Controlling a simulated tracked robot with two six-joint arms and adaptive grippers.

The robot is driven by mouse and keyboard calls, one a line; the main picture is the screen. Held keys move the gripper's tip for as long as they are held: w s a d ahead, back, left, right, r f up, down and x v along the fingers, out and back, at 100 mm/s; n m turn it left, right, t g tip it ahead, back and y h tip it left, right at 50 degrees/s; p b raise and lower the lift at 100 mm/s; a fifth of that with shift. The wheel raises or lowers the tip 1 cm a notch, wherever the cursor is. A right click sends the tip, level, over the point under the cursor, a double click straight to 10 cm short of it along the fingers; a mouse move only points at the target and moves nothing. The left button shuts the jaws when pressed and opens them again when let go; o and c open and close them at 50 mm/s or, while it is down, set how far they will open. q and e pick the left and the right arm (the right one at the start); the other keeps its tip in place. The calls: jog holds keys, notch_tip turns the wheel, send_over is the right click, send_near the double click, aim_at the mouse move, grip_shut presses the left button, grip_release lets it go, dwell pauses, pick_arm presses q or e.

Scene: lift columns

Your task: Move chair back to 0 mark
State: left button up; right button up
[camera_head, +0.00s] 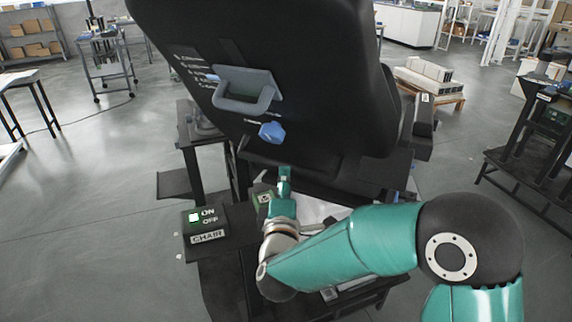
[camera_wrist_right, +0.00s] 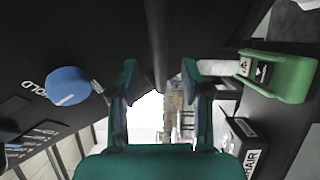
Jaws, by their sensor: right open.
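The black chair back (camera_head: 310,60) leans over the middle of the head view. It carries a grey handle (camera_head: 247,92), a blue knob (camera_head: 271,132) and a column of small white mark labels (camera_head: 195,70), too small to read. The blue knob also shows in the right wrist view (camera_wrist_right: 68,86), beside the word HOLD. My right gripper (camera_head: 284,180) is below the knob, apart from it. In the right wrist view its two green fingers (camera_wrist_right: 160,90) are spread with nothing between them. The knob is left of the fingers. My left gripper is out of view.
A box marked CHAIR with ON and OFF (camera_head: 208,225) and a lit green square stands left of my right arm. A green fixture (camera_wrist_right: 285,78) with a whitish bar is close to the right finger. Dark stands (camera_head: 535,150) are at the right; open floor lies left.

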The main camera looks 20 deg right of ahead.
jog(key=x, duration=0.6)
jog(key=shift+w+d+p, duration=0.1)
jog(key=shift+w+p, duration=0.25)
grip_shut()
jog(key=shift+f, duration=0.1)
